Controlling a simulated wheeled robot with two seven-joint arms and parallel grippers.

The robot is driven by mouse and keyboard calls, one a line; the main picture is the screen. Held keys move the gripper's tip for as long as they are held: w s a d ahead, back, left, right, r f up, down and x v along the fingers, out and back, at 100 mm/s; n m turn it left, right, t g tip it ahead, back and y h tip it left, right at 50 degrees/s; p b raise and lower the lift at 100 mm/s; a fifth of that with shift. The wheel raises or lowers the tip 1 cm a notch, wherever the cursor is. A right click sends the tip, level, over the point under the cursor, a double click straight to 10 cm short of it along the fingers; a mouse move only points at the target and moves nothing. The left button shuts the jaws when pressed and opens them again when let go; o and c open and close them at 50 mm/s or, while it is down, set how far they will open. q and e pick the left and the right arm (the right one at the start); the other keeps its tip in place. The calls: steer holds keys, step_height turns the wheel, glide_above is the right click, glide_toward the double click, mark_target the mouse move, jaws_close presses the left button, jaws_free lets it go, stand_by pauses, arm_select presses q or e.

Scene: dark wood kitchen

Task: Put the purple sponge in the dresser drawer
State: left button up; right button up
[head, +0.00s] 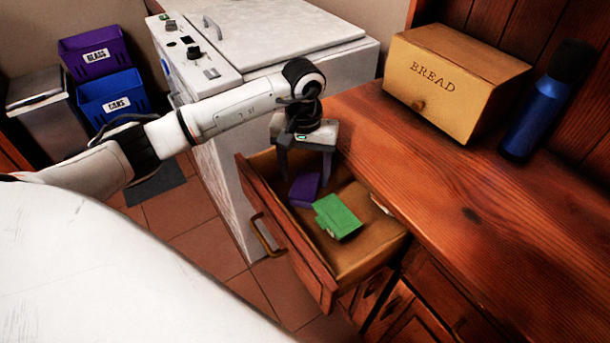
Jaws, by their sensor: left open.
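The dresser drawer (359,262) is pulled open below the wooden counter. The purple sponge (304,190) lies inside it, toward the back-left part in the picture, tilted or lying against the drawer floor; I cannot tell exactly which. A green box-like item (338,216) lies in the drawer just in front of it. My left gripper (305,176) points down into the drawer with its fingers spread, one on each side of the sponge in the picture. It is open and does not grip the sponge. My right gripper is out of view.
A bread box (451,77) and a blue bottle (545,103) stand at the back of the counter (470,195). A white appliance (262,45) stands behind the drawer. Purple (94,53) and blue (113,97) bins are at the left. The drawer's brass handle (266,236) faces the tiled floor.

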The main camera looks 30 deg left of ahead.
mark_target(304, 186)
arm_select(q)
step_height(304, 186, up, 11)
steer(key=shift+s+f, duration=0.15)
steer(key=shift+f, duration=0.05)
